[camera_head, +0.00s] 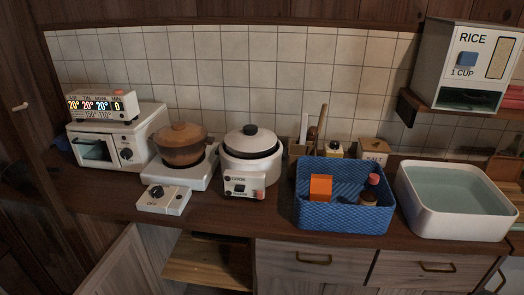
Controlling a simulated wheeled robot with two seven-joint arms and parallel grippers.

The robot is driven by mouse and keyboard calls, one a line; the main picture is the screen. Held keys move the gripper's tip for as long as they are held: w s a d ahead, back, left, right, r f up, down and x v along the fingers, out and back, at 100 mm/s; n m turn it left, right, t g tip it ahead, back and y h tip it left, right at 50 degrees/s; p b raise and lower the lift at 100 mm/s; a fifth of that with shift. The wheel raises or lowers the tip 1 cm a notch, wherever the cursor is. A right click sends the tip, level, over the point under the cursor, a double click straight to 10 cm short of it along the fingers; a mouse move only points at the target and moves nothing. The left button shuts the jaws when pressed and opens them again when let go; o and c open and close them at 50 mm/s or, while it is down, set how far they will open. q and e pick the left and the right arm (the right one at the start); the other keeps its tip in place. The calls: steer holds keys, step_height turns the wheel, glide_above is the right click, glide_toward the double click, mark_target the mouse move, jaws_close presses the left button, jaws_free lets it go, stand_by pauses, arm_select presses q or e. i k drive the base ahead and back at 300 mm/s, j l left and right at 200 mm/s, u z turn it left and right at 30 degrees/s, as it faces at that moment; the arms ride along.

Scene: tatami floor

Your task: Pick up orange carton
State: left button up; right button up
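The orange carton (320,187) is a small box-shaped thing in the left front part of the blue basket (343,217). Its upper part shows above the basket's front wall, and its lower part is hidden behind that wall. A pink-topped item (373,180) and a brown item (368,198) are in the right part of the same basket. Neither of my grippers shows in the head view.
A white water-filled basin (455,226) stands right of the basket, and a white rice cooker (251,166) stands left. A brown pot (180,146) sits on a stove farther left. A rice dispenser (468,65) hangs above right. Open counter in front of the basket is narrow.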

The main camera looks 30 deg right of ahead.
mark_target(320, 190)
steer(key=k+l+z, duration=0.25)
steer(key=l+z, duration=0.3)
steer(key=k+l+z, duration=0.25)
steer(key=l, duration=0.2)
steer(key=i+j+z, duration=0.2)
steer(key=j+z, duration=0.15)
steer(key=i+j+z, duration=0.15)
steer(key=j+z, duration=0.55)
steer(key=j, duration=0.2)
steer(key=i, duration=0.05)
